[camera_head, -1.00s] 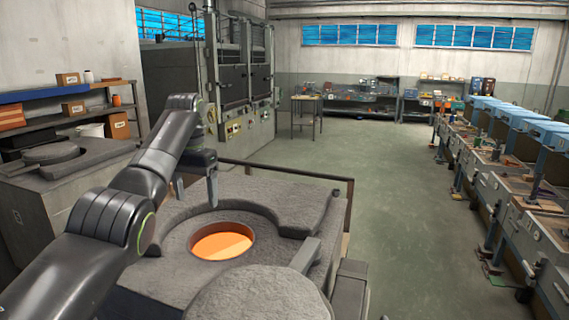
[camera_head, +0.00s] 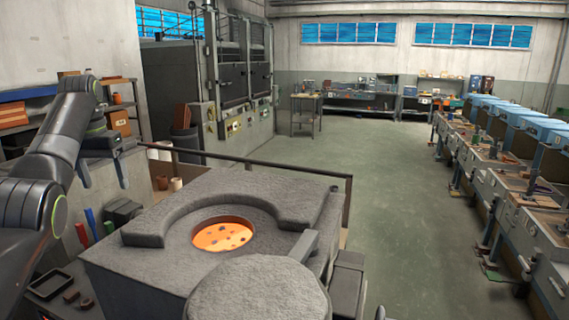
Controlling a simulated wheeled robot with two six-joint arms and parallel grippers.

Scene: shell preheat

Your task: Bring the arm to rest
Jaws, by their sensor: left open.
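My left arm comes in from the left edge and bends upward. My left gripper (camera_head: 103,174) is at the end of it, on the left side of the view, with its two fingers apart and pointing down. Nothing shows between the fingers. It hangs left of the grey furnace block (camera_head: 150,262), clear of the glowing round opening (camera_head: 222,235). The orange inside the opening looks speckled with darker spots. My right gripper is not in view.
A round grey lid (camera_head: 258,291) lies at the furnace's front. A rail (camera_head: 250,160) runs behind the furnace. Small dark parts and a tray (camera_head: 50,284) sit at lower left. Blue-grey workbenches (camera_head: 505,165) line the right. The floor (camera_head: 385,180) between is clear.

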